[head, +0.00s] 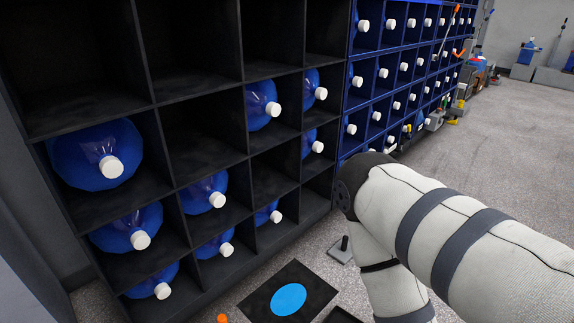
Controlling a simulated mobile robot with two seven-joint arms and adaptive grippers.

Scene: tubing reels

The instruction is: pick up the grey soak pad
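No object is plainly a grey soak pad in the head view. A small flat grey piece (341,251) with a dark upright handle lies on the floor beside my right arm; I cannot tell whether it is the pad. My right arm comes in from the right, bends at a dark joint and runs down out of the bottom edge. Its gripper is out of view, and so is my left gripper.
A black shelf (160,96) holding several blue bottles (262,101) fills the left. A blue rack (386,79) of bottles continues behind it. A black mat (309,284) with a blue disc (288,299) lies on the floor. Carpet (490,160) at the right is open.

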